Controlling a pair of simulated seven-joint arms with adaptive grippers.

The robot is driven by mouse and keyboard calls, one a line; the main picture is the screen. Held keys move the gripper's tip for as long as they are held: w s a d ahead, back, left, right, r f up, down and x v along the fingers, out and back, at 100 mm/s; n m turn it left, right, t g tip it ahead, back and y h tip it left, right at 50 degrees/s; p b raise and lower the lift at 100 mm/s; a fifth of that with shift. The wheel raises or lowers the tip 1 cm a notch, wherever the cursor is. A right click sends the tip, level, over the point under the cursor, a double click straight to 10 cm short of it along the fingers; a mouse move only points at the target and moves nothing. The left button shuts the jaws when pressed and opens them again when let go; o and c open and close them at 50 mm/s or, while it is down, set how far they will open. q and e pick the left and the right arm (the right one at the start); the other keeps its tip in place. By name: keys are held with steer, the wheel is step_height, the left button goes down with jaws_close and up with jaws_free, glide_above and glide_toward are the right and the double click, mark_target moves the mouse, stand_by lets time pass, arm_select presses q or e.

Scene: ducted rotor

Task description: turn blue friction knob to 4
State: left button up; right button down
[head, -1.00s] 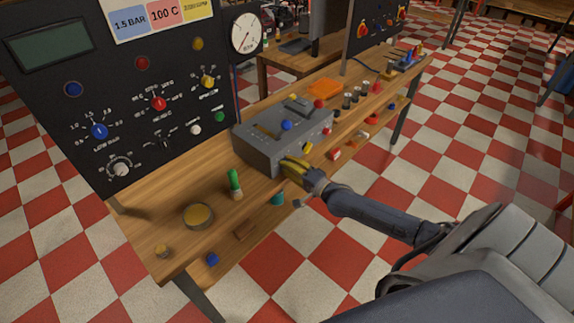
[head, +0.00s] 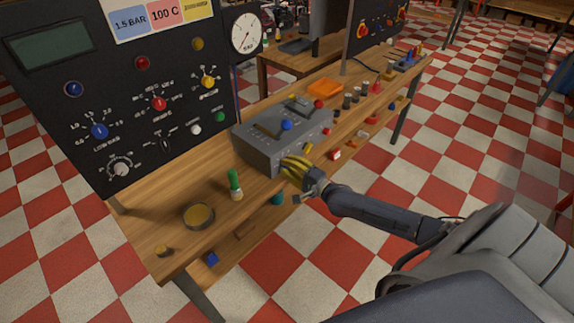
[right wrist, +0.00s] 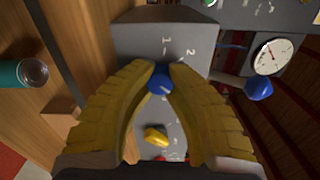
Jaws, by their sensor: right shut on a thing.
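The blue friction knob (right wrist: 159,79) sits on the front face of the grey control box (head: 258,150). It has a small pale mark, and the printed numbers 1 and 2 show on the panel near it. My right gripper (right wrist: 161,76) has its yellow ribbed fingers closed on the knob from both sides. The fingers cover part of the scale, and I cannot read which number the knob points to. My left gripper is not in view.
A yellow knob (right wrist: 156,136) is on the same face beside the blue one. A blue ball-topped lever (head: 286,125) stands on the box. A green-topped bottle (head: 235,185) and a round yellow dish (head: 198,215) stand on the bench to the left. A dial panel (head: 120,120) is behind.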

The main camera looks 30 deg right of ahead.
steer(key=shift+w+d+r, duration=0.15)
steer(key=shift+d+r, duration=0.1)
steer(key=shift+d, duration=0.05)
steer(key=c, duration=1.5)
jaws_free()
steer(key=o, duration=0.4)
steer(key=shift+a+f, duration=0.15)
steer(key=shift+f, duration=0.05)
steer(key=shift+c, duration=0.2)
steer(key=shift+s+f, duration=0.1)
steer(key=shift+s, duration=0.55)
steer(key=v, duration=0.7)
steer(key=shift+d, duration=0.2)
steer(key=shift+w, duration=0.1)
steer(key=shift+c, duration=0.2)
